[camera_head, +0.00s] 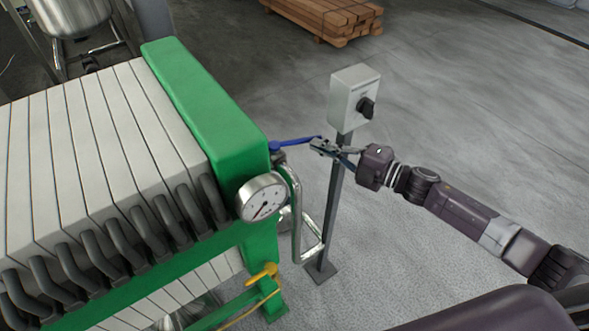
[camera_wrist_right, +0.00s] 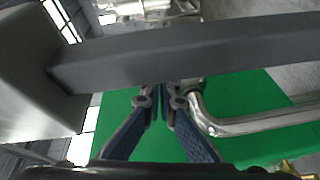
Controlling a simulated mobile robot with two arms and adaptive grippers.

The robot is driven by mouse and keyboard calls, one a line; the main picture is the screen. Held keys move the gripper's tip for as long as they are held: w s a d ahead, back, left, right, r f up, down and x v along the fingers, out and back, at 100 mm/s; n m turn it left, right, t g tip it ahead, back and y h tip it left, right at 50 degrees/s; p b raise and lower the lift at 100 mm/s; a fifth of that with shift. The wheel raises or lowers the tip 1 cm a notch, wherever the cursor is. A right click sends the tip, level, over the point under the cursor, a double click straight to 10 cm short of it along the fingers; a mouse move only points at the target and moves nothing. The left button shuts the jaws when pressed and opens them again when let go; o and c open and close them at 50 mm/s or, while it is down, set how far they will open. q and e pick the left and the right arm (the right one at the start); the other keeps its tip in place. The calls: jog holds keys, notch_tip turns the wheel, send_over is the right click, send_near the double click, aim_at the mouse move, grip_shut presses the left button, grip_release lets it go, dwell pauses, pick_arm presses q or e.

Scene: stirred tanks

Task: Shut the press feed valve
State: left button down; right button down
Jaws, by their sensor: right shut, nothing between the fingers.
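A blue lever (camera_head: 295,142) sticks out to the right from the green end of the filter press, near the bent metal pipe (camera_head: 297,215). It lies roughly level. My right gripper (camera_head: 318,146) is shut and empty, with its tips close to the free end of this lever; I cannot tell whether they touch. In the right wrist view the shut fingers (camera_wrist_right: 161,95) point at the green press, and the lever is not clearly seen there. A yellow lever (camera_head: 262,273) sits lower on the press. Neither lever carries a readable label. My left gripper is not in view.
A grey post (camera_head: 333,205) with a switch box (camera_head: 352,92) stands right beside my right gripper; the post (camera_wrist_right: 200,48) also crosses the wrist view. A pressure gauge (camera_head: 262,198) is on the press (camera_head: 205,105). Timber (camera_head: 330,15) lies behind. Floor at right is clear.

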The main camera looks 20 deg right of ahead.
jog(key=shift+w, duration=0.25)
jog(key=shift+d, duration=0.1)
dwell(0.3)
jog(key=shift+s, duration=0.1)
